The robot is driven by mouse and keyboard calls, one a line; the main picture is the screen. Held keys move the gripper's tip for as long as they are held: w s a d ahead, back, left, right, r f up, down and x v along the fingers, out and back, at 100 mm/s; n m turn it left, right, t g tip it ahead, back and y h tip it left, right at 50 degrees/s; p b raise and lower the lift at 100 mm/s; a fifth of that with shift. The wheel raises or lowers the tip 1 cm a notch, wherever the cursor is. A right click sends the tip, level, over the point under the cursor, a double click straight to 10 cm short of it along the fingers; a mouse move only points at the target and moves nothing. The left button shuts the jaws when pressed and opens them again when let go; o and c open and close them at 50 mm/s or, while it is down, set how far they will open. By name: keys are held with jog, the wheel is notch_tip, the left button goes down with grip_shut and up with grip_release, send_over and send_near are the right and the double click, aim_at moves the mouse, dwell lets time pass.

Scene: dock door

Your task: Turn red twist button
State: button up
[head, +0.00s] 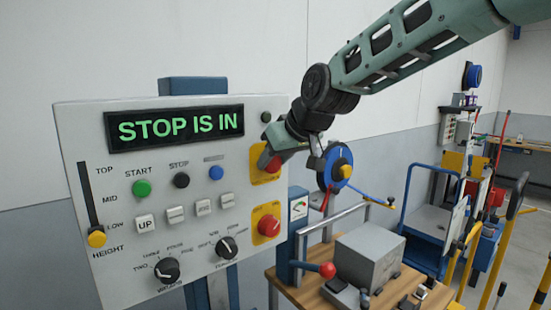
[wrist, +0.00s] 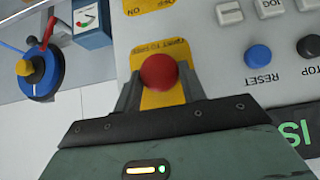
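The grey control panel (head: 160,200) shows in the head view with the green display text "STOP IS IN". A red button (head: 270,161) on a yellow plate sits at its upper right, partly hidden by my gripper (head: 285,140). In the wrist view this red button (wrist: 159,71) lies between the two fingers of my gripper (wrist: 160,80), over a yellow plate (wrist: 162,98) with partly hidden upside-down lettering. The fingers stand close to either side of it; whether they press on it is unclear. A second red button (head: 269,225) on a yellow plate sits lower on the panel.
The panel also has a green start button (head: 142,188), a black stop button (head: 181,180), a blue reset button (head: 216,172), a height slider (head: 96,238) and two black knobs. A bench with a grey box (head: 367,255) and a red-knobbed lever (head: 327,270) stands to the right.

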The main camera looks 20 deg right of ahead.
jog(key=shift+d+y+b, duration=0.1)
jog(key=shift+y+b, duration=0.2)
jog(key=shift+b, duration=0.25)
jog(key=y+b, duration=0.1)
jog(key=b, duration=0.1)
jog(key=m+y+b, duration=0.1)
jog(key=b, duration=0.2)
jog(key=f+g+b, duration=0.1)
jog(key=b, duration=0.1)
jog(key=shift+w+d+m+y, duration=0.15)
jog(key=shift+d+m+y, duration=0.1)
jog(key=shift+m+y, duration=0.15)
jog(key=y+b, duration=0.1)
jog(key=b, duration=0.1)
jog(key=m+y+b, duration=0.1)
jog(key=b, duration=0.1)
jog(key=shift+d+r+m+y+b, duration=0.15)
jog(key=shift+r+m+y+b, duration=0.15)
jog(key=shift+b, duration=0.05)
jog(key=shift+r, duration=0.1)
jog(key=o, duration=0.9)
jog(key=shift+o, duration=0.2)
jog(key=b+v, duration=0.2)
jog(key=v, duration=1.5)
jog(key=shift+d+r, duration=0.2)
